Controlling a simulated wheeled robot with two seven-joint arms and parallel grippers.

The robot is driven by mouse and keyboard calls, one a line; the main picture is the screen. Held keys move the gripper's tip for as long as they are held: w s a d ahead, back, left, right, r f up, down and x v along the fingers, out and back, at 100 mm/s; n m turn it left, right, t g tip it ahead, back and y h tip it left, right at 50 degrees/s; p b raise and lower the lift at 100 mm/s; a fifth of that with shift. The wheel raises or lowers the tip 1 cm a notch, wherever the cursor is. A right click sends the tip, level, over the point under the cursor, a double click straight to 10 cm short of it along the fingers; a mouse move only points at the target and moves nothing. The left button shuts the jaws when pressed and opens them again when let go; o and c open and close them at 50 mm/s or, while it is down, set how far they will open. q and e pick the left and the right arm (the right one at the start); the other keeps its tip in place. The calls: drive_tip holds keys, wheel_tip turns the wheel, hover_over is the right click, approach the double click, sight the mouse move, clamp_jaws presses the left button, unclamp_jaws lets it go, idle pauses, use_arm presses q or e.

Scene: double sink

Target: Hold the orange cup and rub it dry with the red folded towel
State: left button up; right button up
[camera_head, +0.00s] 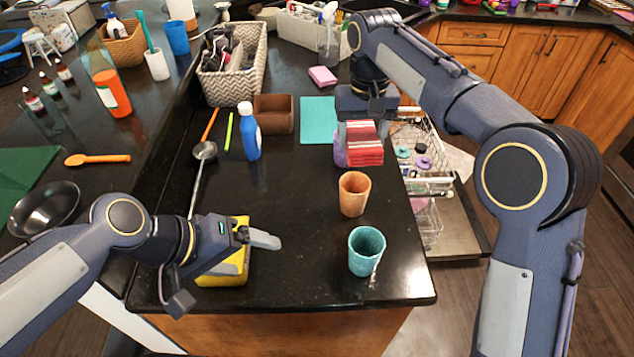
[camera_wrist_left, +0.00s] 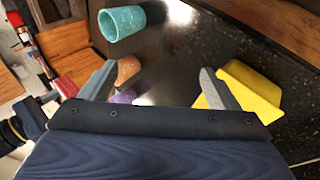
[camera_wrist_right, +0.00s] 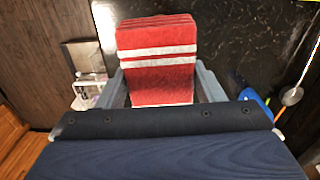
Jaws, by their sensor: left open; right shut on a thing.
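The orange cup (camera_head: 354,193) stands upright on the black counter, between the red folded towel and a teal cup. It also shows in the left wrist view (camera_wrist_left: 127,69). The red folded towel (camera_head: 364,148) has pale stripes and is behind the orange cup. My right gripper (camera_head: 362,124) is shut on the towel from above; the right wrist view shows the towel (camera_wrist_right: 158,70) between its fingers. Whether the towel touches the counter I cannot tell. My left gripper (camera_head: 262,240) is open and empty, above the counter beside a yellow block, to the left of both cups.
The teal cup (camera_head: 366,250) stands near the counter's front edge. The yellow block (camera_head: 228,268) lies under my left gripper. An open rack (camera_head: 424,165) is right of the counter. The counter's middle is clear.

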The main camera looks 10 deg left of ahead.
use_arm(q)
drive_tip(key=w+d+f+n+h, duration=0.1)
drive_tip(key=w+d+n+h, duration=0.35)
drive_tip(key=w+n, duration=0.45)
drive_tip(key=n+t, duration=0.2)
drive_tip(key=n, duration=0.8)
approach(353, 197)
drive_tip(key=shift+h, duration=0.35)
drive_tip(key=f, duration=0.1)
drive_tip(key=w+a+f, duration=0.1)
drive_tip(key=w+f, duration=0.1)
drive_tip(key=shift+w+a+f, duration=0.2)
drive_tip(key=shift+w+f, duration=0.05)
drive_tip(key=shift+f, duration=0.1)
drive_tip(key=shift+n, duration=0.3)
drive_tip(key=x, duration=1.1)
drive_tip(key=shift+w+d+f, duration=0.2)
drive_tip(key=shift+w+d, duration=0.05)
drive_tip(key=shift+w, duration=0.1)
drive_tip(key=c, duration=1.1)
drive_tip(key=shift+c, duration=0.2)
